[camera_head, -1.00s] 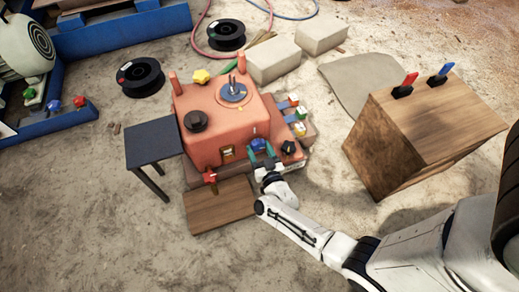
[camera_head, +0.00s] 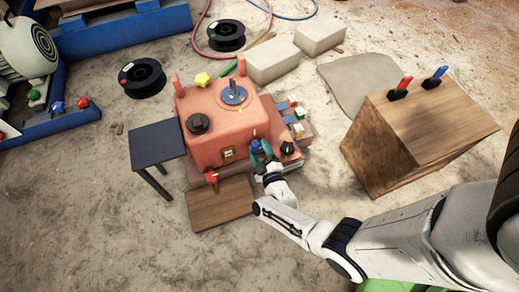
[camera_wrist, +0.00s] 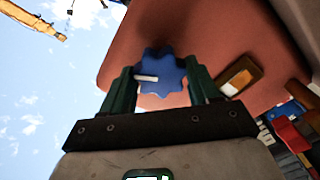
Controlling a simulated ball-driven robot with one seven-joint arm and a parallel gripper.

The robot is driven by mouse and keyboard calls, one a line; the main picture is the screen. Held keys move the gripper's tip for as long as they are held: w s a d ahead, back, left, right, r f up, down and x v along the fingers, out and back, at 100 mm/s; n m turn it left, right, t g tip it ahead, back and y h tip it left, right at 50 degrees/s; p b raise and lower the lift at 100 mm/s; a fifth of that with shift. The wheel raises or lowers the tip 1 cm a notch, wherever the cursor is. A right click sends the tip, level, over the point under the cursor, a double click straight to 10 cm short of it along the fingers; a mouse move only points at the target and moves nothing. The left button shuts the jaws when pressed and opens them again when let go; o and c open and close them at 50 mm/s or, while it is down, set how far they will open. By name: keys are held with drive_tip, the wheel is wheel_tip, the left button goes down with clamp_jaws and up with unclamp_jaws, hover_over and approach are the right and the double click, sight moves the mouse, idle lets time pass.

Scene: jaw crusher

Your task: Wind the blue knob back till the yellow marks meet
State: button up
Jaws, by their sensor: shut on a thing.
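The blue knob (camera_wrist: 160,72) is a lobed wheel on the front face of the red crusher housing (camera_head: 213,146). A pale bar mark (camera_wrist: 146,78) shows on the knob's face. My gripper (camera_wrist: 160,88) has its green fingers on both sides of the knob and is shut on it. In the head view the knob (camera_head: 255,146) is partly hidden by the fingers. On the housing's top is a blue-grey disc (camera_head: 234,95) with upright pins and a small yellow mark (camera_head: 239,107) at its front edge. I cannot tell whether yellow marks meet.
A black knob (camera_head: 287,148), coloured blocks (camera_head: 297,129) and a red lever (camera_head: 211,178) sit close to my gripper. A dark side table (camera_head: 155,140) stands left, a wooden board (camera_head: 222,204) in front, and a wooden box (camera_head: 420,125) to the right.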

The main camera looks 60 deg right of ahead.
drive_tip(key=n+p, duration=0.1)
drive_tip(key=n, duration=0.5)
drive_tip(key=shift+n, duration=0.3)
drive_tip(key=n, duration=0.5)
drive_tip(key=shift+n+p, duration=0.3)
drive_tip(key=o, duration=1.1)
drive_tip(key=shift+c, duration=0.2)
drive_tip(key=p+v, duration=0.3)
drive_tip(key=v, duration=0.7)
drive_tip(key=shift+s+a+p, duration=0.25)
drive_tip(key=shift+s+p, duration=0.05)
drive_tip(key=shift+s, duration=0.05)
